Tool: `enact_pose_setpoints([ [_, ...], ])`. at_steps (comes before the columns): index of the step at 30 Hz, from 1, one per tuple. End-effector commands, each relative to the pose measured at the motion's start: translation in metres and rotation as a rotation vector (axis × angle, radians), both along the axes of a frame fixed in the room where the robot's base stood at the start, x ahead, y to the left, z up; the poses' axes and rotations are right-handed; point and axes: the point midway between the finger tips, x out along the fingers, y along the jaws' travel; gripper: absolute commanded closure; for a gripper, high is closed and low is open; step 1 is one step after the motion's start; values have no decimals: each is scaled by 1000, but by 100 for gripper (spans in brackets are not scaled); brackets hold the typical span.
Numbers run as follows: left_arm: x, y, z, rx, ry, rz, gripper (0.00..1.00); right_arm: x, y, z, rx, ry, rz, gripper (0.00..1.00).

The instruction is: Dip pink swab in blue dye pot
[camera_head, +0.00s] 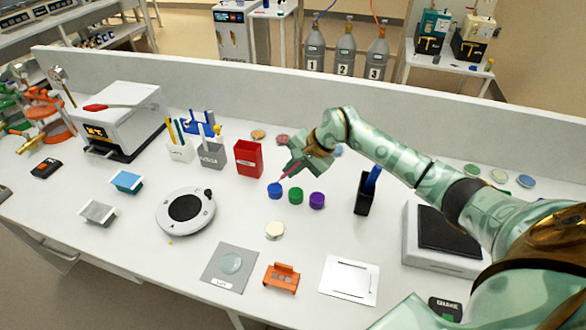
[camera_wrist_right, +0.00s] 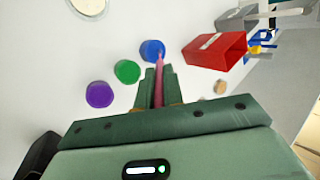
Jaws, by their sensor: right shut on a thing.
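My right gripper (camera_head: 291,170) is shut on the pink swab (camera_head: 284,176), which slants down and left from the jaws. In the right wrist view the swab (camera_wrist_right: 159,82) stands out between the fingers (camera_wrist_right: 159,85). Its far end overlaps the blue dye pot (camera_wrist_right: 152,49) there. In the head view the blue pot (camera_head: 275,192) stands upright on the bench just below the swab's lower end. I cannot tell whether the tip touches the dye or is just above it. My left gripper is not in view.
A green pot (camera_head: 295,196) and a purple pot (camera_head: 317,201) stand right of the blue one. A red bin (camera_head: 248,158) is behind to the left. A black holder (camera_head: 364,196) stands to the right. A pale round dish (camera_head: 275,230) lies in front.

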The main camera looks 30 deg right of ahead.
Motion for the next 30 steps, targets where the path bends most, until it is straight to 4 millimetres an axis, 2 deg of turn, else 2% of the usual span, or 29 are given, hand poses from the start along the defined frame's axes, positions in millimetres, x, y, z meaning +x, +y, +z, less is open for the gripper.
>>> enact_pose_setpoints([
  [1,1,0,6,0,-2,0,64,0,-1,9,-3,-3,0,100],
  [15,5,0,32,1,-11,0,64,1,0,54,0,-5,0,100],
  [30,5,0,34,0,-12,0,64,1,0,58,-1,-4,-1,100],
])
